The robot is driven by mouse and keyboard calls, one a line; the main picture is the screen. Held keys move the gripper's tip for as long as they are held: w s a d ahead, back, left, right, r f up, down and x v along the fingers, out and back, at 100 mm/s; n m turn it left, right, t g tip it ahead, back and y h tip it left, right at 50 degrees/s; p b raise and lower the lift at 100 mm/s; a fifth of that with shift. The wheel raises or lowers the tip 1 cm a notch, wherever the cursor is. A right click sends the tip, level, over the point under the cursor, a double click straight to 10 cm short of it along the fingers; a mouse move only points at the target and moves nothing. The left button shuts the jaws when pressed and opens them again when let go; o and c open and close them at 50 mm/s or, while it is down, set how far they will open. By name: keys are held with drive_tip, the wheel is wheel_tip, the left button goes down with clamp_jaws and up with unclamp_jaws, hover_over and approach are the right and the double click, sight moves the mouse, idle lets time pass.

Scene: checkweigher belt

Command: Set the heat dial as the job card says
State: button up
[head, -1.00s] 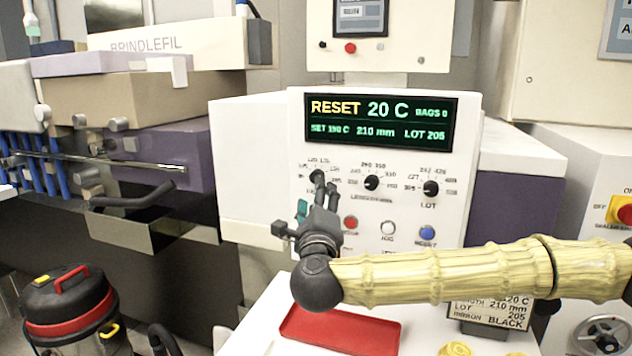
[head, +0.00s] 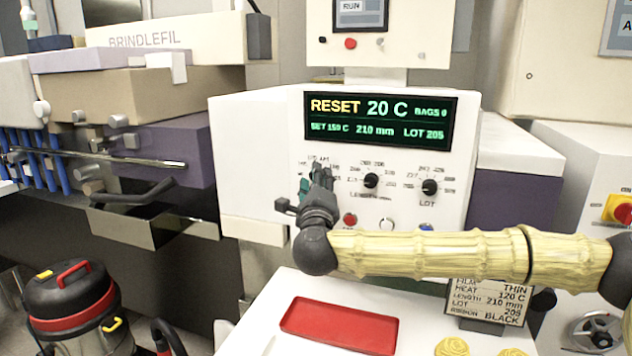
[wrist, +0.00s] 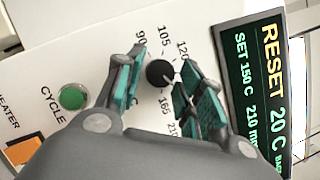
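The heat dial (wrist: 158,74), a black knob on the printer's white front, shows in the wrist view with a ring of numbers around it. In the head view my gripper (head: 319,172) hides this dial. The display (head: 380,121) reads RESET, 20 C, 210 mm and LOT 205; the wrist view shows SET 150 C on the display (wrist: 262,95). The job card (head: 487,302) reads film thin, heat 120 C, length 210 mm, lot 205, ribbon black.
The length dial (head: 371,181) and lot dial (head: 430,187) are to the right of my gripper. A red button (head: 350,220) is just below it. The wrist view shows a green cycle button (wrist: 73,96). A red tray (head: 340,327) lies on the white table below.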

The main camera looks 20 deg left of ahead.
drive_tip(key=c, duration=0.5)
drive_tip(key=shift+r+n, duration=0.15)
drive_tip(key=shift+n, duration=0.15)
drive_tip(key=n+g+p, duration=0.1)
drive_tip(key=n+p, duration=0.3)
drive_tip(key=n+g+h+p, duration=0.1)
drive_tip(key=n+g+p, duration=0.1)
drive_tip(key=n+p, duration=0.3)
drive_tip(key=r+n+g+h+p, duration=0.1)
drive_tip(key=n+g+p, duration=0.1)
drive_tip(key=n+p, duration=0.2)
drive_tip(key=shift+n+p, duration=0.35)
drive_tip(key=shift+n, duration=0.05)
drive_tip(key=shift+f, duration=0.15)
drive_tip(key=o, duration=1)
